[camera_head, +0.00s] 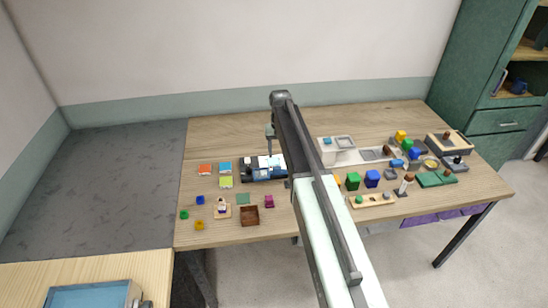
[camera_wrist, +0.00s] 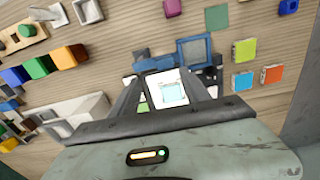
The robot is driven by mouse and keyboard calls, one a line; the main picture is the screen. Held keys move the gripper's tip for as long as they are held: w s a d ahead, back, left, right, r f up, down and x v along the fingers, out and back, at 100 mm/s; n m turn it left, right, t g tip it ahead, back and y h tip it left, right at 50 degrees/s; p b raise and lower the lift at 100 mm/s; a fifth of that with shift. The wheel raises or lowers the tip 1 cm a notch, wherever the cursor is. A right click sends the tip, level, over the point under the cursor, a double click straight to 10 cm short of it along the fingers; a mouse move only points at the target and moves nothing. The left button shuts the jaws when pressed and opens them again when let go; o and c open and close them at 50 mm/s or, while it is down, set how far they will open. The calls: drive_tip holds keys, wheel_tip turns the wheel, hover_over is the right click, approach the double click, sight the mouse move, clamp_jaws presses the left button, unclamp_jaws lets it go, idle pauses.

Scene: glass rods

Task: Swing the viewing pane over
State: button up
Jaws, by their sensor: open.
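A dark device with blue parts (camera_head: 263,168) lies on the wooden table, just left of my arm in the head view. In the wrist view its blue-framed square pane (camera_wrist: 194,50) sits beyond my fingertips. A white square plate with a pale blue centre (camera_wrist: 170,92) shows between my fingers. My gripper (camera_wrist: 165,72) is open, pointing down over the device, with nothing visibly held. In the head view, my wrist hangs above the device. I cannot tell whether the fingers touch it. My gripper and arm hide part of the device.
Coloured tiles (camera_head: 205,170), a brown box (camera_head: 249,215) and small cubes lie to the left and front. Green (camera_head: 353,180) and blue (camera_head: 372,178) blocks, a white tray unit (camera_head: 335,146) and several small items crowd the right. The wooden table's back left is clear.

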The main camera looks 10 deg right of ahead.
sight(277, 168)
drive_tip(key=f+b, duration=0.5)
drive_tip(key=a+f+b, duration=0.1)
drive_tip(key=f+b, duration=0.1)
drive_tip(key=f, duration=0.1)
drive_tip(key=shift+b, duration=0.4)
drive_tip(key=shift+s, duration=0.1)
clamp_jaws()
idle(0.7)
